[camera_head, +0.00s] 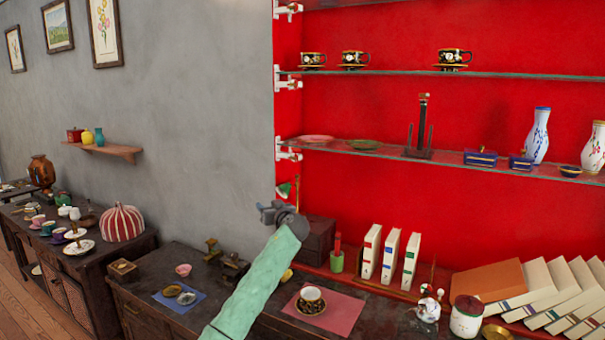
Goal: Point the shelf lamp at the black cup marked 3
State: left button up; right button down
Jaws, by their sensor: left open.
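Three black patterned cups with saucers stand on the upper glass shelf: a left one (313,59), a middle one (353,58) and one further right (453,56). Another black cup (310,298) sits on a saucer on the pink mat below. I cannot read a number on any of them. A small green-and-white piece (284,189) by the red panel's left edge may be the shelf lamp; its aim is unclear. My left gripper (268,210), on a green-sleeved arm, is open just below it, apart or touching I cannot tell. My right gripper is out of view.
The lower glass shelf (400,151) holds plates, a dark stand and vases. White books (390,256), a green pot (337,261) and a lidded jar (466,316) stand below. A dark cabinet with a striped tea cosy (121,223) is at left.

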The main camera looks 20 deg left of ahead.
aim_at(282, 190)
jog(key=i, duration=1.1)
